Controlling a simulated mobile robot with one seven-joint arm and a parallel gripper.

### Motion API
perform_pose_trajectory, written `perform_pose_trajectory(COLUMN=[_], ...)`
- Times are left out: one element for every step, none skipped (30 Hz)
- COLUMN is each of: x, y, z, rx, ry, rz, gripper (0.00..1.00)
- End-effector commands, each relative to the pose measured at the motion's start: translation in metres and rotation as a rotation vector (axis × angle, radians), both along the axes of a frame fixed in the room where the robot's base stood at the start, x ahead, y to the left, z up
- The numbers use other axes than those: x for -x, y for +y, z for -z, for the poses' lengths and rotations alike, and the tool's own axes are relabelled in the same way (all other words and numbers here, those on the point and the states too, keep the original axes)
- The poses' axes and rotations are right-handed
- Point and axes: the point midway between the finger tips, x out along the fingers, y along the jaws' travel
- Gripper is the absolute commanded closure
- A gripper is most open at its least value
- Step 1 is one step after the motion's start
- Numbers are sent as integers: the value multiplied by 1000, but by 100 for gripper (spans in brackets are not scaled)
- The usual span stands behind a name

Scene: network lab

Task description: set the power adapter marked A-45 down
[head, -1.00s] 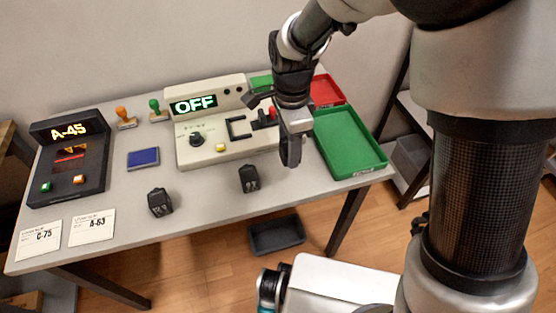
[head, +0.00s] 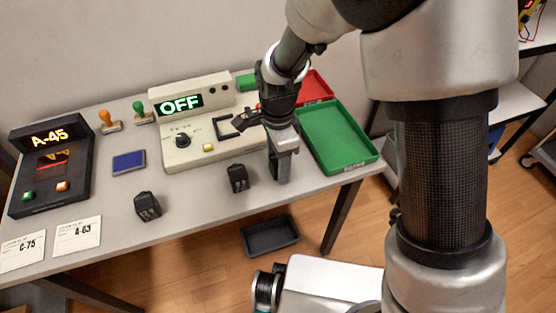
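My gripper (head: 282,168) points down low over the table, just left of the green tray (head: 372,157) and right of a black adapter (head: 237,178). I see its fingers nearly edge-on, so I cannot tell whether they are apart or hold anything. A second black adapter (head: 147,206) stands further left on the table. The marks on both adapters are too small to read. The black reader (head: 78,178) at the far left shows A-45 on its display. No adapter in view is readable as A-45.
A beige tester (head: 180,158) with a display reading OFF stands behind the gripper. A red tray (head: 318,88) lies at the back right. A blue pad (head: 129,160), two stamps and two cards, C-75 and A-63 (head: 78,236), lie left. A dark bin (head: 270,236) is on the floor.

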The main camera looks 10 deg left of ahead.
Motion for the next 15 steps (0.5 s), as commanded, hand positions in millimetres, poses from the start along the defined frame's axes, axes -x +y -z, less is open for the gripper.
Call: perform_pose_trajectory(x=[0, 0, 0, 0, 0, 0, 0, 0, 0, 0, 0, 0, -1, -1, -1], y=[0, 0, 0, 0, 0, 0, 0, 0, 0, 0, 0, 0, 0, 0, 0], z=[0, 0, 0, 0, 0, 0, 0, 0, -1, -2, -4, -7, -10, -14, -20], rx=[0, 0, 0, 0, 0, 0, 0, 0, 0, 0, 0, -1, -1, -2, -2], ry=[0, 0, 0, 0, 0, 0, 0, 0, 0, 0, 0, -1, -2, -3, -3], rz=[0, 0, 0, 0, 0, 0, 0, 0, 0, 0, 0, 0, 0, 0, 0], gripper=[38, 38, 38, 38, 38, 38, 38, 38, 38, 38, 38, 38, 38, 38, 38])
